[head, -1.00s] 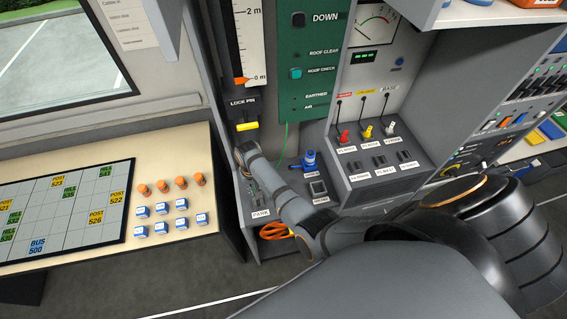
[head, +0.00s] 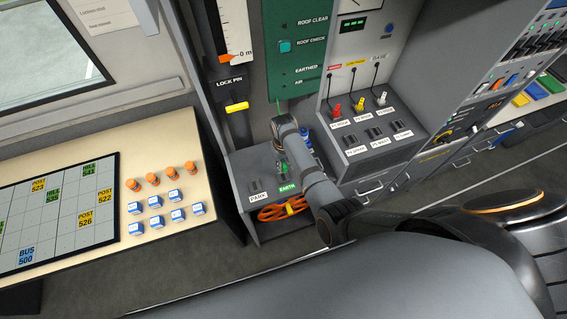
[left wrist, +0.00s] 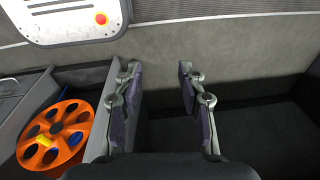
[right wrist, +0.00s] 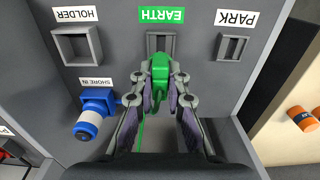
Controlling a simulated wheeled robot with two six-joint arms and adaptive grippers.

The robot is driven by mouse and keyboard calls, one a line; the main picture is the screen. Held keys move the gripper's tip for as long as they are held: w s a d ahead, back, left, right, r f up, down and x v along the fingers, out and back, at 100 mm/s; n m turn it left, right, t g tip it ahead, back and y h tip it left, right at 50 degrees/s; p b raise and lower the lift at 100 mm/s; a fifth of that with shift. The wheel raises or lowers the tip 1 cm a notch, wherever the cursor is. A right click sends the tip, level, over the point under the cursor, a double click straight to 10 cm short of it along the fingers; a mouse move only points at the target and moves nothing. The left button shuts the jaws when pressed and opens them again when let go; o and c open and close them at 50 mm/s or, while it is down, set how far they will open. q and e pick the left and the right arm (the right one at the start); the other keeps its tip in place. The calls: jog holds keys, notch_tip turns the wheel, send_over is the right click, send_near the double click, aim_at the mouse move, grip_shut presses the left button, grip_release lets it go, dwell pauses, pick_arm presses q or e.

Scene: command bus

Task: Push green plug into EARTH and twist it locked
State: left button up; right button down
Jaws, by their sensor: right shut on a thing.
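The green plug (right wrist: 160,72) is between the fingers of my right gripper (right wrist: 163,88), which is shut on it. It lies in line with the EARTH socket (right wrist: 161,42) and covers its near edge in the right wrist view; I cannot tell how deep it sits. In the head view the plug (head: 284,168) is just above the green EARTH label (head: 287,188), below my right wrist. A green cable trails from it. My left gripper (left wrist: 160,80) is open and empty in the left wrist view, over a dark floor.
The PARK socket (right wrist: 233,47) and HOLDER socket (right wrist: 77,46) flank EARTH. A blue SHORE IN connector (right wrist: 92,110) sticks out close to my right fingers. An orange reel (head: 268,214) sits in the bay below the panel. A desk with orange and blue pieces is at left.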

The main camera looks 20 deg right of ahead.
jog(key=shift+s+f+b, duration=0.1)
jog(key=shift+f+b, duration=0.1)
jog(key=shift+b, duration=0.1)
jog(key=shift+f, duration=0.25)
jog(key=shift+f+b, duration=0.25)
jog(key=shift+b, duration=0.25)
jog(key=shift+f+b, duration=0.65)
jog(key=shift+b, duration=0.05)
jog(key=shift+f, duration=0.15)
jog(key=shift+f+b, duration=0.65)
jog(key=shift+b, duration=0.35)
jog(key=shift+f, duration=0.5)
pick_arm(q)
jog(key=f, duration=0.2)
jog(key=s+f, duration=0.1)
jog(key=f, duration=0.2)
jog(key=shift+f, duration=0.2)
jog(key=shift+r+p, duration=0.5)
jog(key=shift+r, duration=0.1)
